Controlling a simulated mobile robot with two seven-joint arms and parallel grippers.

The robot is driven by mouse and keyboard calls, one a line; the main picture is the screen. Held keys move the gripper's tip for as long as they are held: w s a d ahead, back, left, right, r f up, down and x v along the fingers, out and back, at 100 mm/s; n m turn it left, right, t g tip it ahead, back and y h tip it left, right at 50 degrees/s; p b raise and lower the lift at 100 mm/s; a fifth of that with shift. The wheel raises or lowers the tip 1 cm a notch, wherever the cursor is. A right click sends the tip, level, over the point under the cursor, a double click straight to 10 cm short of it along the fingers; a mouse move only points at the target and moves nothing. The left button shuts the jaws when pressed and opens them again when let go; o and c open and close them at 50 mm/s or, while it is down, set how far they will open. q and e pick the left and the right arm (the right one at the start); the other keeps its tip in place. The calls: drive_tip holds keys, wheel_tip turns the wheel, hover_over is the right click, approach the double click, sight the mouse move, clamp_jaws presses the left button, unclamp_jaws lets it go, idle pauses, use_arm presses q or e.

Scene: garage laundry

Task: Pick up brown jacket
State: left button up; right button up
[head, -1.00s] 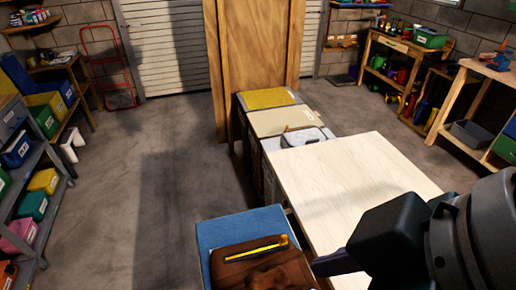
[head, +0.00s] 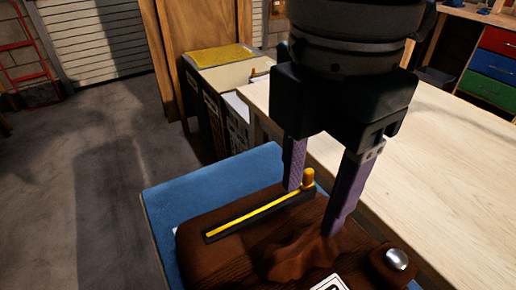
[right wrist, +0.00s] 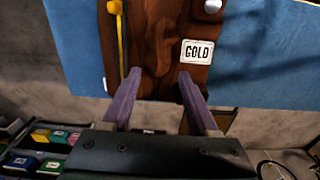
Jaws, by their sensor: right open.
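The brown jacket (head: 228,260) lies as a folded brown bundle on a blue surface (head: 172,198), low in the head view. It carries a yellow-and-black strip (head: 255,216) and a silver button (head: 397,259). My right gripper (head: 311,208) points down over the jacket, its purple fingers open and apart, with nothing seen held between them. In the right wrist view the jacket (right wrist: 160,40) shows ahead of the open fingers (right wrist: 160,78), with a white "GOLD" label (right wrist: 196,51). I cannot tell whether the fingertips touch the cloth. My left gripper is not in view.
A pale wooden tabletop (head: 440,160) stands right beside the blue surface. Boxes with a yellow top (head: 218,57) stand behind, by a wooden panel (head: 190,25). Drawers (head: 488,65) stand at the far right. The floor (head: 85,190) at the left is clear.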

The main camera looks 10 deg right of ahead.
sight(300, 241)
wheel_tip(300, 241, down, 3)
drive_tip(key=shift+s+f, duration=0.15)
drive_tip(key=shift+f, duration=0.05)
wheel_tip(300, 241, down, 5)
drive_tip(key=shift+f+b, duration=0.15)
drive_tip(key=shift+b, duration=0.3)
drive_tip(key=shift+c, duration=0.2)
clamp_jaws()
idle(0.8)
